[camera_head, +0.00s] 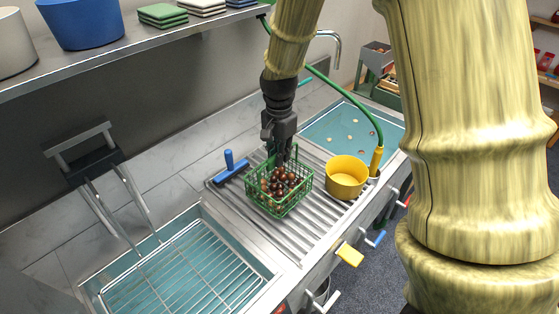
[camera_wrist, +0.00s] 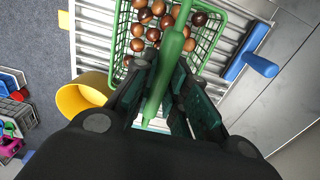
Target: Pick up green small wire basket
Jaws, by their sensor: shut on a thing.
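The green small wire basket (camera_head: 265,205) holds several brown chestnuts and sits upright at the ribbed steel drainboard (camera_head: 310,222); I cannot tell whether it touches the ribs. My gripper (camera_head: 281,158) points down over the basket's back side. In the wrist view the basket (camera_wrist: 206,52) lies ahead of my gripper (camera_wrist: 163,95), and its green handle bar runs between the two dark fingers. The fingers are shut on this bar.
A yellow pot (camera_head: 346,178) stands just right of the basket. A blue squeegee (camera_head: 231,167) lies to its left. A sink with a wire rack (camera_head: 185,270) is at front left, a teal basin (camera_head: 350,128) at back right. A green hose (camera_head: 350,95) arches behind. A shelf (camera_head: 130,45) hangs above left.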

